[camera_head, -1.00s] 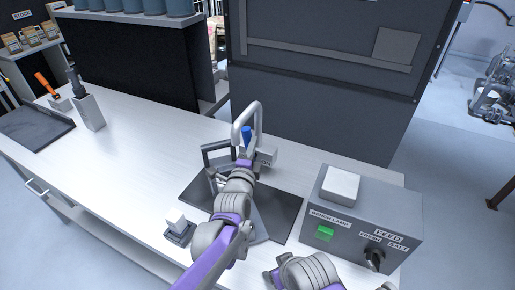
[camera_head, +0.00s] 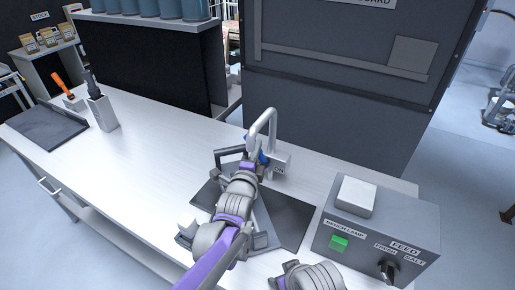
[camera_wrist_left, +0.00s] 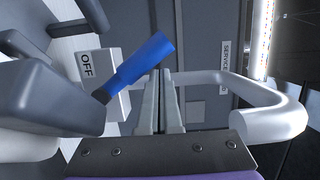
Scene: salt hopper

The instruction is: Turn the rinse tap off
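The rinse tap (camera_head: 271,118) is a pale curved spout at the back of the dark sink area. Its blue lever (camera_head: 263,158) shows beside my left gripper (camera_head: 250,162), partly hidden by it. In the left wrist view the blue lever (camera_wrist_left: 143,60) slants up and right from a dark stem. An "OFF" label (camera_wrist_left: 87,65) is on the pale block behind it; an "ON" label (camera_head: 279,170) shows in the head view. The left fingers (camera_wrist_left: 162,102) are together with nothing between them, close beside the lever; contact is unclear. My right gripper is out of view.
The grey feed box (camera_head: 375,235) with a green lamp button (camera_head: 338,243) and a knob (camera_head: 387,271) stands to the right. A tall dark cabinet (camera_head: 340,100) is behind the tap.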

